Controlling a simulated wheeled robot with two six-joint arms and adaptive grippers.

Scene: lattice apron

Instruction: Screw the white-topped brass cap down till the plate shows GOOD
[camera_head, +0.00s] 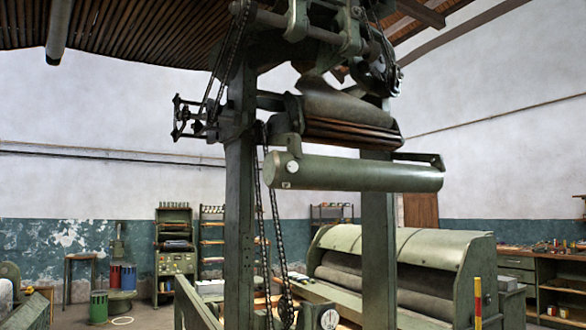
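I see no white-topped brass cap and no plate with a readable GOOD in the head view. A small pale disc (293,167) sits at the left end of a green roller, and a white round face (329,320) shows low on the machine frame. I cannot tell what either one is. Neither of my grippers nor my arms is in view.
A tall green machine (240,190) with chains and a roller (365,173) fills the middle. A green roller machine (400,265) stands behind it to the right. Shelves (174,245) line the back wall; a workbench (550,262) is at right. Some floor (140,314) is bare at lower left.

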